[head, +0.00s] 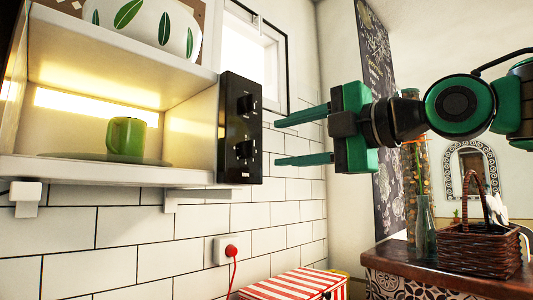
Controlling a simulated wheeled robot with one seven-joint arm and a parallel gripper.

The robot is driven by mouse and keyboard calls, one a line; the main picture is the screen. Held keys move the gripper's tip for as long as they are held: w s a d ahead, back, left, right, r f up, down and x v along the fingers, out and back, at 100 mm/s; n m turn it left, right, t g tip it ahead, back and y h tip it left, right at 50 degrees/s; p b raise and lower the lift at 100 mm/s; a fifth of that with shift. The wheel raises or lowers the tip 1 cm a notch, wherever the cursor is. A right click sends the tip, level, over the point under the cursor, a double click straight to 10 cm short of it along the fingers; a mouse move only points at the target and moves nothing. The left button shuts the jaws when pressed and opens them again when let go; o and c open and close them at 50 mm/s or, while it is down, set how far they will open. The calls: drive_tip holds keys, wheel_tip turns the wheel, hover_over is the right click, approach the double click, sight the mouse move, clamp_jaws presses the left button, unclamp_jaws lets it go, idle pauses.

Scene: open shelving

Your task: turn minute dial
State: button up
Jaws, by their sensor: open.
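A black control panel (239,130) stands upright at the right end of the shelf unit and carries two dark dials. The upper dial (246,104) and the lower dial (245,148) both stick out from its face. I cannot read any marking that tells which is the minute dial. My green gripper (303,137) is open and empty, just right of the panel. Its two fingers point left toward the panel, one above the other. Their tips appear a little to the right of the dials, with a visible gap. Nothing hides the dials.
A green mug (126,138) stands on a round plate (90,158) in the lit compartment. A leaf-patterned bowl (150,25) sits above. A red plug (231,251) is in the wall below. A wicker basket (478,247) and glass vases stand on a counter at the right.

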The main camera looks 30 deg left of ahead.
sight(254, 149)
drive_tip(key=x, duration=0.7)
drive_tip(key=shift+w+a+f, duration=0.1)
drive_tip(key=shift+w+a, duration=0.1)
drive_tip(key=shift+a, duration=0.1)
drive_tip(key=c, duration=1)
